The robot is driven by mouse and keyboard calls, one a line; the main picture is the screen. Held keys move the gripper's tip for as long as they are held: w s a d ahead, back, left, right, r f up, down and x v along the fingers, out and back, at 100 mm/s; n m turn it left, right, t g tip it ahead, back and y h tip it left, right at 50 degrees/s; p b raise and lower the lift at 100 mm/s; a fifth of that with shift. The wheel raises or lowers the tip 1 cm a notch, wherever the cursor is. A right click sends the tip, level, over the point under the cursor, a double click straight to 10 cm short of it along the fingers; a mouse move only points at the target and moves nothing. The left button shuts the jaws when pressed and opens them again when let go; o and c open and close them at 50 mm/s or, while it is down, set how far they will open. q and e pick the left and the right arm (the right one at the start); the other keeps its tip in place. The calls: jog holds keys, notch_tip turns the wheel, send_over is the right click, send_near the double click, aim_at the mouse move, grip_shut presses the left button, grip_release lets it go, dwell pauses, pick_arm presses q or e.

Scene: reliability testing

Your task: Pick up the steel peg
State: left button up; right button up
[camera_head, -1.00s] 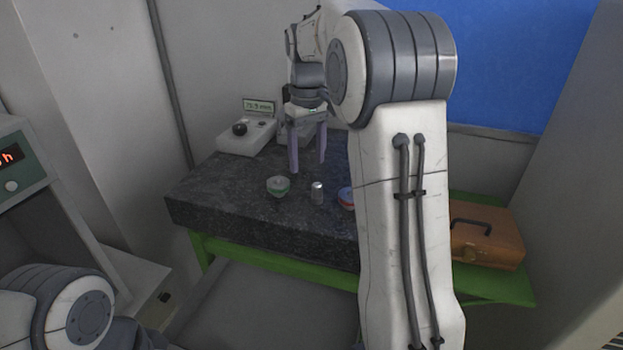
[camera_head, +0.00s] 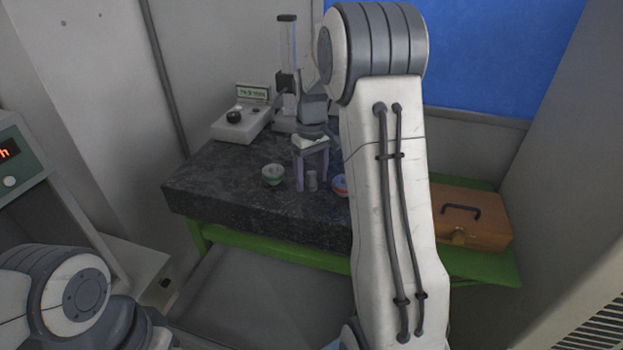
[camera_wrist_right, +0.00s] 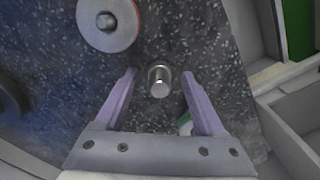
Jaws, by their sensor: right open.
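The steel peg (camera_head: 312,181) is a small grey cylinder standing upright on the dark speckled stone slab (camera_head: 225,190). In the right wrist view the peg (camera_wrist_right: 160,80) lies between and slightly beyond the two purple fingertips. My right gripper (camera_head: 312,182) is open, fingers pointing down, with one finger left of the peg and the other at its right and behind. In the right wrist view the open gripper (camera_wrist_right: 158,84) shows a gap on both sides of the peg. My left gripper is out of view; only part of my left arm shows at lower left.
A green-rimmed round piece (camera_head: 273,174) stands left of the peg, and a red-and-blue-rimmed one (camera_head: 341,185) stands close at its right. A gauge box with a display (camera_head: 240,124) and a column stand (camera_head: 287,60) are behind. An orange case (camera_head: 470,215) sits at the right.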

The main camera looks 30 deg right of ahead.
grip_shut()
jog(key=shift+r, duration=0.15)
